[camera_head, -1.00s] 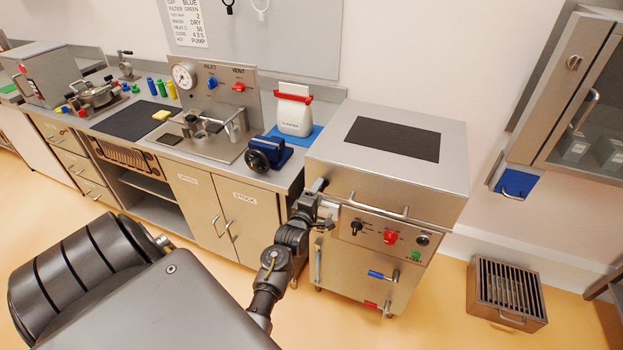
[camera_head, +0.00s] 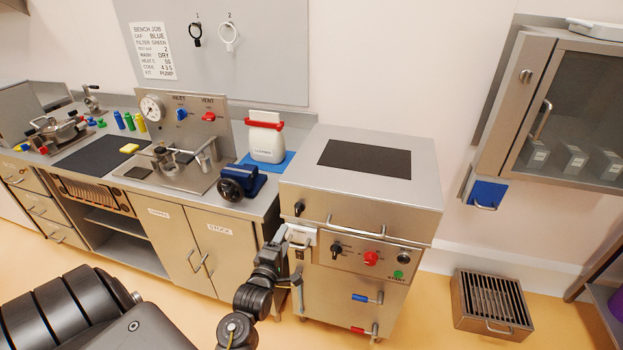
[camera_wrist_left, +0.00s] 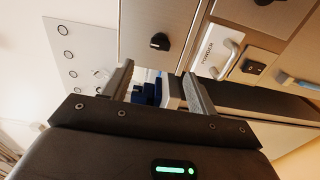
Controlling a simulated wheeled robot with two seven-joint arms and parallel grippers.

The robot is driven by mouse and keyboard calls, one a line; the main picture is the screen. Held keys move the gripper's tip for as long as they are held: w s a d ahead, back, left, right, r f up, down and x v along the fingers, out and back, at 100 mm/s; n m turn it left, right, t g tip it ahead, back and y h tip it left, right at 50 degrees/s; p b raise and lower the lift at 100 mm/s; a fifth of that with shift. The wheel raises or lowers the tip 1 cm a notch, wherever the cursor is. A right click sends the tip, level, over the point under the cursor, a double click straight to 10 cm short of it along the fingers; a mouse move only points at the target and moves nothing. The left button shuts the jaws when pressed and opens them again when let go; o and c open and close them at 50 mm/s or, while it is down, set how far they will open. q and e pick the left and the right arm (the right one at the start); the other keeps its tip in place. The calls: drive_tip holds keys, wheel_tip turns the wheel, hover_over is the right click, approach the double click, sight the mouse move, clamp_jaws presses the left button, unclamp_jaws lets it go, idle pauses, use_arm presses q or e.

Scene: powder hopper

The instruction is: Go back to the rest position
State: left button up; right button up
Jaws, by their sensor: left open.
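My left gripper (camera_head: 290,240) is in front of the left front edge of the steel cabinet (camera_head: 360,235), low beside its control panel. In the left wrist view its two fingers (camera_wrist_left: 160,88) stand apart, with nothing held between them. Beyond the fingers are a dark blue thing and a pale edge, too partly hidden to name. A white panel marked POWDER (camera_wrist_left: 216,53) with a bar handle shows to the right of the fingers, and a black knob (camera_wrist_left: 160,41) shows above them. My right gripper is not in view.
A bench with a blue vise (camera_head: 240,182) and a white jug with a red collar (camera_head: 266,140) stands left of the cabinet. A floor grate box (camera_head: 490,302) and a wall cabinet (camera_head: 560,110) are at the right. The floor between cabinet and grate is clear.

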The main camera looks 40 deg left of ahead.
use_arm(q)
drive_tip(key=s+d+f+m+g+h, duration=0.25)
drive_tip(key=d+f+m, duration=0.2)
drive_tip(key=f, duration=0.65)
drive_tip(key=s+d+f+m+g+h, duration=0.1)
drive_tip(key=s+d+f+m+g, duration=0.2)
drive_tip(key=f+m, duration=0.5)
drive_tip(key=s+d+f+m+g+h, duration=0.25)
drive_tip(key=d+f, duration=0.25)
drive_tip(key=f, duration=0.8)
drive_tip(key=s+d+f+m+g, duration=0.2)
drive_tip(key=s+f+m, duration=0.1)
drive_tip(key=s+f, duration=0.4)
drive_tip(key=s+d+f+m+g, duration=0.25)
drive_tip(key=s+f, duration=0.25)
drive_tip(key=s, duration=0.3)
drive_tip(key=s+a+f+m+g, duration=0.1)
drive_tip(key=s+f+m, duration=0.1)
drive_tip(key=s, duration=0.7)
drive_tip(key=s+a+f+m+g, duration=0.1)
drive_tip(key=s+f+g, duration=0.1)
drive_tip(key=s, duration=0.8)
drive_tip(key=shift+s+a+f+m, duration=0.15)
drive_tip(key=shift+a+f+m, duration=0.2)
drive_tip(key=shift+f, duration=0.2)
drive_tip(key=shift+g, duration=0.25)
